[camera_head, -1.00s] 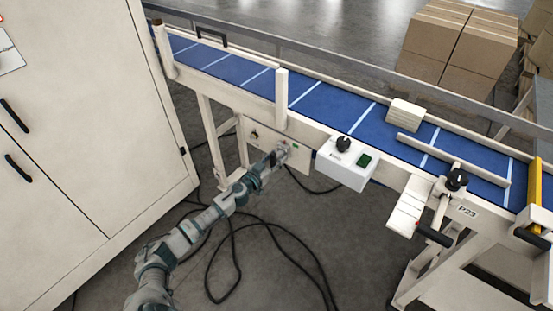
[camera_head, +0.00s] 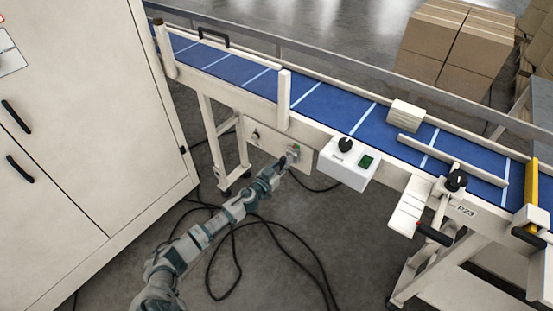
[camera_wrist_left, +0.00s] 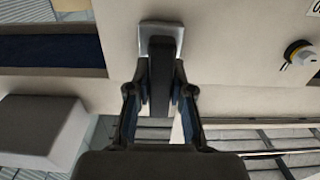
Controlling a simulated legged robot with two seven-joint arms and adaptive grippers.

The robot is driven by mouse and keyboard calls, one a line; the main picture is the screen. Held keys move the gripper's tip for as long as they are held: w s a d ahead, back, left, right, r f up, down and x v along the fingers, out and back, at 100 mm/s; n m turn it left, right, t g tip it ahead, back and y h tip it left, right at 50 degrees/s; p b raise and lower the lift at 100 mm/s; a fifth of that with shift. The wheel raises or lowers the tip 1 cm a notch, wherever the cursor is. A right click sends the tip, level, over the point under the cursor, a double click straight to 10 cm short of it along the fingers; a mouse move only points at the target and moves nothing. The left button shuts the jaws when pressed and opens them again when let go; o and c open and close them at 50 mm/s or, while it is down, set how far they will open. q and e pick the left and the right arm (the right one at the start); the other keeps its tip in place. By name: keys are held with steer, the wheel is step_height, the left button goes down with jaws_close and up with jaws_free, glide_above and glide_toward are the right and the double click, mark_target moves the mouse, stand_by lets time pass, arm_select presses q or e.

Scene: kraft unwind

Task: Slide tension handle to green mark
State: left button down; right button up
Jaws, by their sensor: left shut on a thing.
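The tension handle (camera_wrist_left: 160,72) is a dark upright bar on a grey metal base, seen in the left wrist view. My left gripper (camera_wrist_left: 161,95) has a finger on each side of it and is shut on it. In the head view my left gripper (camera_head: 291,155) is at the right part of a pale panel (camera_head: 270,143) below the conveyor and covers most of the handle. A small green spot (camera_head: 296,147) shows right by the gripper; whether the handle lines up with it I cannot tell. My right gripper is not in view.
The blue conveyor belt (camera_head: 328,107) runs above the panel. A white control box (camera_head: 343,172) with a black knob juts out to the gripper's right. A large cabinet (camera_head: 80,120) stands at left. Black cables (camera_head: 235,245) lie on the floor under my arm.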

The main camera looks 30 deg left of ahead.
arm_select(q)
steer(key=shift+d+r, duration=0.35)
steer(key=shift+d, duration=0.1)
steer(key=c, duration=1)
jaws_free()
steer(key=shift+c, duration=0.2)
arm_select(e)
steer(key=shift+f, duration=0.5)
arm_select(q)
steer(key=shift+f, duration=0.15)
steer(key=shift+s, duration=0.1)
steer(key=shift+s+f, duration=0.1)
steer(key=shift+s, duration=0.2)
steer(key=s, duration=1.1)
steer(key=shift+a, duration=0.45)
